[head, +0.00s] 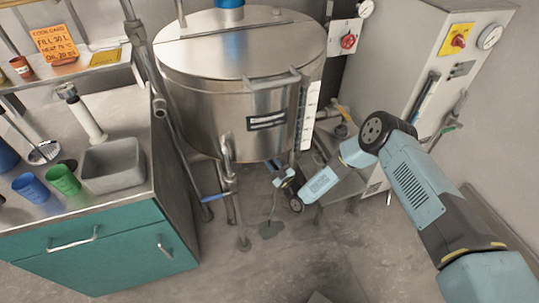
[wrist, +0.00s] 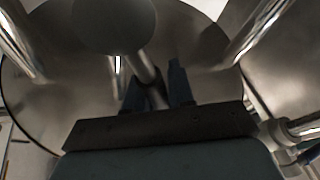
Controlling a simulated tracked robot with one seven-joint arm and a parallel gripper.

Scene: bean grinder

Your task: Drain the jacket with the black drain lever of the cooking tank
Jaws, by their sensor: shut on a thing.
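The steel cooking tank (head: 235,95) stands on legs in the middle of the head view. My gripper (head: 279,172) is under its lower right edge. In the wrist view my gripper (wrist: 158,90) has its two dark fingers on either side of a thin lever (wrist: 148,68) beneath the tank's underside (wrist: 45,95). This appears to be the drain lever; the part between the fingers looks dark. The head view does not show the lever clearly, as my gripper hides it. A thin line runs down below the gripper to a dark patch (head: 271,229) on the floor.
A blue-handled valve (head: 215,197) is on the pipe at the tank's front left. A teal cabinet (head: 110,255) with cups and a grey tub (head: 112,165) stands left. A white control cabinet (head: 420,70) stands right. The floor in front is clear.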

